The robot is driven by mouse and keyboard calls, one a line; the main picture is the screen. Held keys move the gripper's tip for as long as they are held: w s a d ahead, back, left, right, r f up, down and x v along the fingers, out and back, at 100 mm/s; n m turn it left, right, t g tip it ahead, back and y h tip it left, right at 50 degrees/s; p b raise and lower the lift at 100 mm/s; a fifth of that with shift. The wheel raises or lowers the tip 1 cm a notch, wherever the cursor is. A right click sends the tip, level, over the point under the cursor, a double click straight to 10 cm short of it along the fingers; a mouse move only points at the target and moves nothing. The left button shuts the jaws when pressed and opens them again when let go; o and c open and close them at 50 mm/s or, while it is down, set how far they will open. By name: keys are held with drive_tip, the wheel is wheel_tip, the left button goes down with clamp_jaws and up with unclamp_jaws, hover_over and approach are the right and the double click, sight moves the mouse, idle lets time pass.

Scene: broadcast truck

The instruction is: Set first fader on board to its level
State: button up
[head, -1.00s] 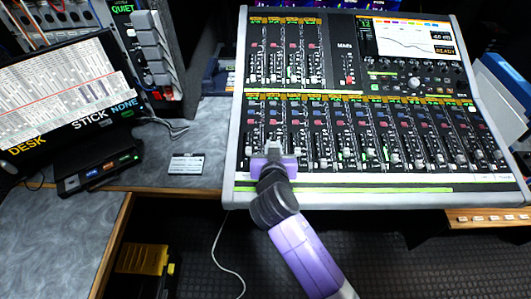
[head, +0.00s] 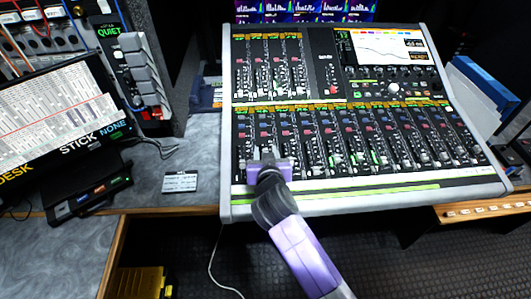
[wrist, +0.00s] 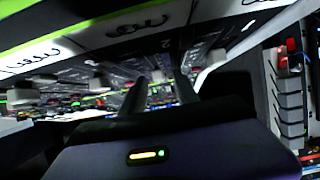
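The board (head: 228,150) is a large mixing console with a long lower row of faders. My gripper (head: 267,155) is over the left end of that row, near its front edge. In the wrist view, my gripper (wrist: 161,74) has two dark fingers standing apart, with no clear object between them. A pale fader cap (wrist: 214,58), which looks like the first fader, shows just to the right of the fingers, apart from them. More caps (wrist: 100,85) lie to the left. In the head view the first fader's cap is hard to make out beside my gripper. Contact cannot be told.
A label strip (wrist: 130,28) with handwriting and a green band runs along the board's front edge. Left of the board stand a grey-keyed QUIET box (head: 140,75), a tilted screen (head: 60,115) and a small card (head: 180,182). A blue binder (head: 485,88) is at right.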

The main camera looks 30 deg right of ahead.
drive_tip(key=v, duration=0.7)
drive_tip(key=shift+s+a+r+b, duration=0.1)
drive_tip(key=shift+s+r+b, duration=0.05)
drive_tip(key=shift+s+b, duration=0.15)
drive_tip(key=shift+w+a+r, duration=0.15)
drive_tip(key=shift+w+r, duration=0.05)
drive_tip(key=s+a+r+n+t+y, duration=0.4)
drive_tip(key=s+a+n+y, duration=0.1)
drive_tip(key=a+n+y, duration=0.15)
drive_tip(key=s+d+m+g, duration=0.1)
drive_tip(key=s+d, duration=0.2)
drive_tip(key=s, duration=2.8)
drive_tip(key=shift+s+f+g+h, duration=0.2)
drive_tip(key=shift+s+g+h, duration=0.1)
drive_tip(key=shift+s+h, duration=0.05)
